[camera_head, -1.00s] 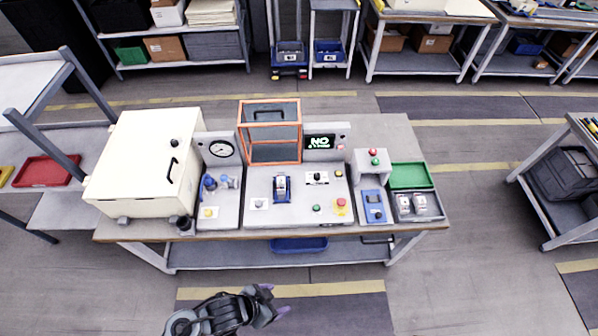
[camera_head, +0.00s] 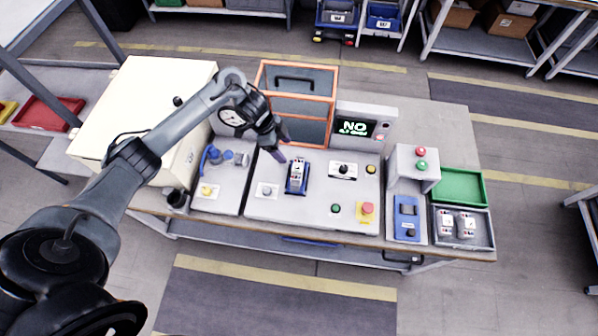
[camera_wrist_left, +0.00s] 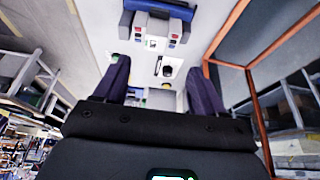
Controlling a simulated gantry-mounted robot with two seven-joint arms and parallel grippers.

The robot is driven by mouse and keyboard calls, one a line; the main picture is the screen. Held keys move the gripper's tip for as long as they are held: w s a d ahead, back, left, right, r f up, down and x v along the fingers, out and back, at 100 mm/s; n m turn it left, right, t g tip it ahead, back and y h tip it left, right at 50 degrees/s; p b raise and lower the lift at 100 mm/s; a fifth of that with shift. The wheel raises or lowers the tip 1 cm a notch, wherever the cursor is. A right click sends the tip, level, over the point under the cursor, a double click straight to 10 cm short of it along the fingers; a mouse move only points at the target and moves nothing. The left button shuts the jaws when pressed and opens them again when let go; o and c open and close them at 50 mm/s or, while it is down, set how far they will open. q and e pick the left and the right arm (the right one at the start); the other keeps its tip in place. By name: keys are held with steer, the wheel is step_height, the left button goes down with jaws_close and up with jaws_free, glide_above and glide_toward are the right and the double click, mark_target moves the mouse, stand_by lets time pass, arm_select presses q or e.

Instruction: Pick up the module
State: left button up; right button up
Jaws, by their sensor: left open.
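A white and grey module (camera_head: 299,166) sits in a blue holder (camera_head: 296,188) on the grey test panel (camera_head: 262,208), left of its middle. In the left wrist view the module (camera_wrist_left: 153,30) shows at the top with the blue holder around it. My left gripper (camera_head: 281,151) hangs above the panel, just left of and behind the module. Its fingers are open and empty and point down. The wrist view shows both purple fingers (camera_wrist_left: 162,82) apart, with the module beyond their tips. Two similar modules (camera_head: 457,223) lie in a grey tray at the right. My right gripper is out of view.
An orange-framed clear guard (camera_head: 300,112) stands close behind my left gripper. A display (camera_head: 366,127) stands behind the panel. A cream cabinet (camera_head: 120,110) is at the left, under my arm. A green tray (camera_head: 458,186) and a grey button box (camera_head: 413,165) are at the right.

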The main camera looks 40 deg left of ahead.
mark_target(297, 167)
arm_select(q)
steer(key=x, duration=0.8)
steer(key=shift+s+d+f, duration=0.2)
steer(key=shift+d+f, duration=0.1)
steer(key=shift+d, duration=0.25)
steer(key=shift+w+f, duration=0.15)
steer(key=shift+f, duration=0.2)
jaws_close()
